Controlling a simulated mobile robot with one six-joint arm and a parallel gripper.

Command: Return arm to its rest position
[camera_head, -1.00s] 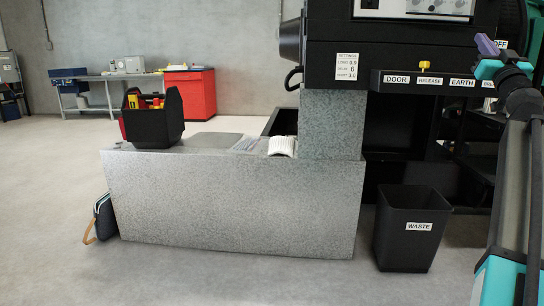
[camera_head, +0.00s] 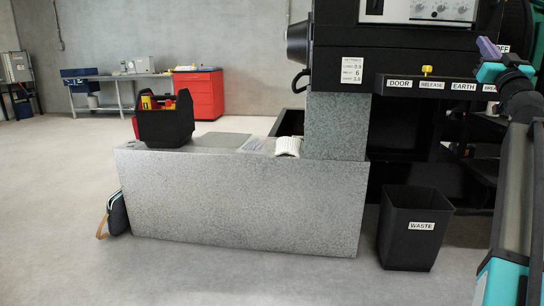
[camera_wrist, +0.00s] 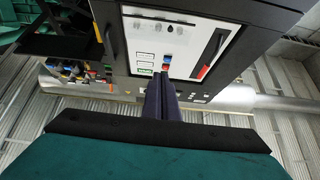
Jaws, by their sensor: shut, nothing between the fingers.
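My arm runs up the right edge of the head view, teal and black. In the wrist view my gripper (camera_wrist: 162,92) is shut, its two dark purple fingers together with nothing between them. Its fingers point toward a white control panel (camera_wrist: 180,45) with a red-marked slot and small coloured buttons, apparently at some distance. In the head view the purple part (camera_head: 488,47) at the arm's end is beside the black genset cabinet (camera_head: 335,60). I cannot tell the exact gap to the cabinet.
A black waste bin (camera_head: 415,245) stands on the floor left of my arm. A grey plinth (camera_head: 240,205) carries a black tool caddy (camera_head: 165,125). A ledge with labels (camera_head: 430,85) and a yellow knob (camera_head: 426,70) juts from the cabinet. Open floor lies left and in front.

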